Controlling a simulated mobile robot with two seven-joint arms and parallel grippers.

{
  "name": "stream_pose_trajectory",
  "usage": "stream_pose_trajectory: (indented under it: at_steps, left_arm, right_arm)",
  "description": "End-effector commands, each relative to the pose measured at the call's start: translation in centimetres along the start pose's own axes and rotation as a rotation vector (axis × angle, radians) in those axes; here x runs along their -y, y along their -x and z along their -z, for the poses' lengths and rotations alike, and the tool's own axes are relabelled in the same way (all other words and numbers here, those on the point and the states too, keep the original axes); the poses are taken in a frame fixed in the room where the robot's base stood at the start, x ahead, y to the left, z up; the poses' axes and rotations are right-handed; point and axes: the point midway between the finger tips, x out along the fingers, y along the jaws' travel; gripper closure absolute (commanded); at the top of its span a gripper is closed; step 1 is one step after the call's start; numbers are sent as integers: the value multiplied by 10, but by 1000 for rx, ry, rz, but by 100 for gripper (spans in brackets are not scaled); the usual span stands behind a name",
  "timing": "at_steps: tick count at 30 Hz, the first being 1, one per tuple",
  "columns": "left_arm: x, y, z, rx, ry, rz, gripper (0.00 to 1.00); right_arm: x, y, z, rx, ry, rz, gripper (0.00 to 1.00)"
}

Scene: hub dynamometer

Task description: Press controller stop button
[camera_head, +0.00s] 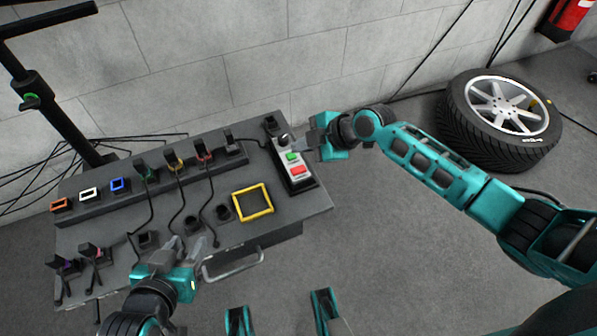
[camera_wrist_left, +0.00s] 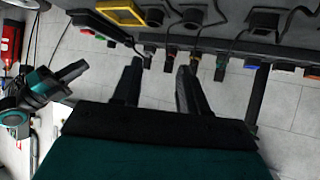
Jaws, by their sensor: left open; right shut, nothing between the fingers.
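The controller (camera_head: 303,184) is a grey box at the right end of the bench, with a black knob (camera_head: 283,141), a green button (camera_head: 292,156) and a red button (camera_head: 297,170). In the left wrist view its red button (camera_wrist_left: 87,31) shows at the upper left. My right gripper (camera_head: 306,140) is shut and empty, beside the controller's upper right side near the knob and green button. Whether it touches the controller, I cannot tell. My left gripper (camera_head: 203,250) is open and empty over the bench's front edge; its fingers also show in the left wrist view (camera_wrist_left: 160,85).
The bench (camera_head: 290,222) holds a yellow square frame (camera_head: 252,202), orange, white and blue frames, and several plugs with cables. A handle (camera_head: 232,266) sticks out in front. A wheel (camera_head: 500,110) lies on the floor at right. A wall stands behind.

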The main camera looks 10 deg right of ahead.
Motion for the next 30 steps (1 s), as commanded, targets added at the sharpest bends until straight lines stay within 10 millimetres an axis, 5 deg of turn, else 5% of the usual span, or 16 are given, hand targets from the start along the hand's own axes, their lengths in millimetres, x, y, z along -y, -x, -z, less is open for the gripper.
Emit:
stream_pose_trajectory:
  at_steps: [9, 18, 30]
  left_arm:
    - [-1, -22, -35, 19, 4, -8, 57]
    - [-5, -22, -18, -5, 4, -18, 57]
    - [-5, -22, -20, -4, 3, -19, 57]
  right_arm:
    - [24, -34, -25, 0, 0, -1, 100]
    - [26, -37, -27, 0, 0, -1, 100]
    - [27, -37, -27, 0, 0, -1, 100]
